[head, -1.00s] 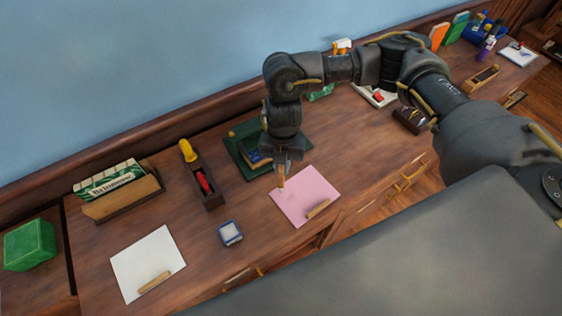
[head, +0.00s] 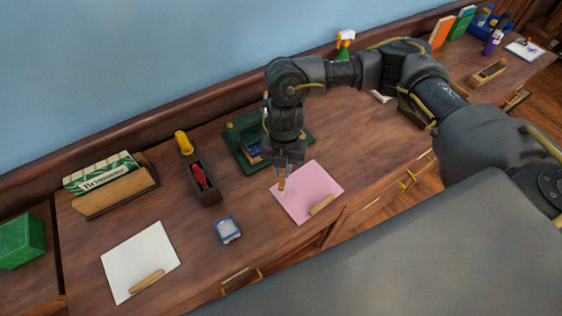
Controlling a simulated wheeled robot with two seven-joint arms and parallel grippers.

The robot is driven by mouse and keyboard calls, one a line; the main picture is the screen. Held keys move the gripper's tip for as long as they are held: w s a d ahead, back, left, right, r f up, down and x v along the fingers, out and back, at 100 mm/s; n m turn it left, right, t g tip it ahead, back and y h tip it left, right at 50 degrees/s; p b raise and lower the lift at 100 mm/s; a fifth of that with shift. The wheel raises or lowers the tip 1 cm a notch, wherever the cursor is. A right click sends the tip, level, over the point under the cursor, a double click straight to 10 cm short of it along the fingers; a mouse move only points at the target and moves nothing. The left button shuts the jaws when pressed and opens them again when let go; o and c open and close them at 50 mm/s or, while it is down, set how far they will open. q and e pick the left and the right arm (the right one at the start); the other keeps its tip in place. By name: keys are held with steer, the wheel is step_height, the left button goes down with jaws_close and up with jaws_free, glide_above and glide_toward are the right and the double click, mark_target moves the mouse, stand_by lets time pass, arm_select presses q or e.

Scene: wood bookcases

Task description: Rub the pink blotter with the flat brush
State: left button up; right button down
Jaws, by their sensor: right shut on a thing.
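The pink blotter (head: 308,187) lies flat on the desk, with a small wooden bar (head: 321,205) on its lower right part. My right gripper (head: 283,173) points down over the blotter's upper left edge. It is shut on a small tan and brown piece, which looks like the flat brush (head: 282,184). Most of the brush is hidden by the gripper. Its lower end shows against the blotter's left corner; I cannot tell whether it touches. My left gripper is not in view.
A green tray (head: 236,150) with a dark item stands behind the gripper. A wooden holder (head: 198,178) with red and yellow items, a small blue-white box (head: 228,229) and white paper (head: 134,262) lie left. A green spray bottle (head: 343,48) stands at the back.

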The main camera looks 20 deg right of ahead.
step_height(320, 180, down, 2)
steer(key=shift+f+b, duration=0.1)
steer(key=shift+b, duration=0.6)
steer(key=shift+d+f, duration=0.1)
steer(key=shift+d, duration=0.15)
steer(key=shift+a+r+p, duration=0.25)
steer(key=shift+r+p, duration=0.5)
steer(key=shift+r, duration=0.45)
steer(key=shift+r+p, duration=0.6)
steer(key=shift+p, duration=0.1)
step_height(320, 180, up, 4)
steer(key=p, duration=0.4)
steer(key=shift+r, duration=0.2)
